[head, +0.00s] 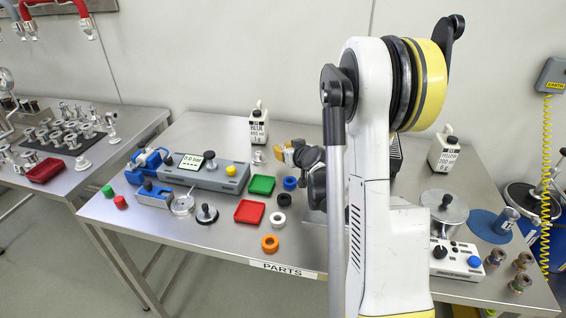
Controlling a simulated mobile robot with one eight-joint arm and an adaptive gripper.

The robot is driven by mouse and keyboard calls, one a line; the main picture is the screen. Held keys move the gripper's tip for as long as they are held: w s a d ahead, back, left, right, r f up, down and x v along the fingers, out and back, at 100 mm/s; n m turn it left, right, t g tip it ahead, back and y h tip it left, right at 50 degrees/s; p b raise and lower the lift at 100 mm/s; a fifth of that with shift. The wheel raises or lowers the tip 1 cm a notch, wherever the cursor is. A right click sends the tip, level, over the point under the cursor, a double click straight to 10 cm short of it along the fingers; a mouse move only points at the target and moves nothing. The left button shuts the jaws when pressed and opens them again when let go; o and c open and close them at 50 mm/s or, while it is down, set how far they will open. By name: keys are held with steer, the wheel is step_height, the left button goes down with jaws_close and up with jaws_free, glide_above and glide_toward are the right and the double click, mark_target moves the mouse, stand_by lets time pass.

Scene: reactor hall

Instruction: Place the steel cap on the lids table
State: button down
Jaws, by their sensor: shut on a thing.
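My gripper (281,153) is over the back middle of the steel table labelled PARTS (330,290), pointing left, partly hidden by my arm. It is shut. A small bright steel piece (259,157), which looks like the steel cap, shows at its fingertips, in front of the BLUE bottle. The fingertips are too small to show the grip clearly. No label for the lids table is readable. A second steel table (150,117) stands at the left, with several steel fittings on and around a black mat (62,143).
Around the gripper are the BLUE bottle (259,125), a grey gauge unit (207,172), a green tray (262,184), a red tray (249,211) and several coloured rings. A YELLOW bottle (443,153) and a control box (455,259) are at right. A gap separates the tables.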

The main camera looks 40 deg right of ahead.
mark_target(283, 166)
steer(key=shift+f+b, duration=0.95)
steer(key=shift+f, duration=1)
steer(key=shift+f, duration=0.2)
steer(key=c, duration=1.4)
jaws_free()
steer(key=shift+o, duration=0.2)
steer(key=shift+r, duration=0.1)
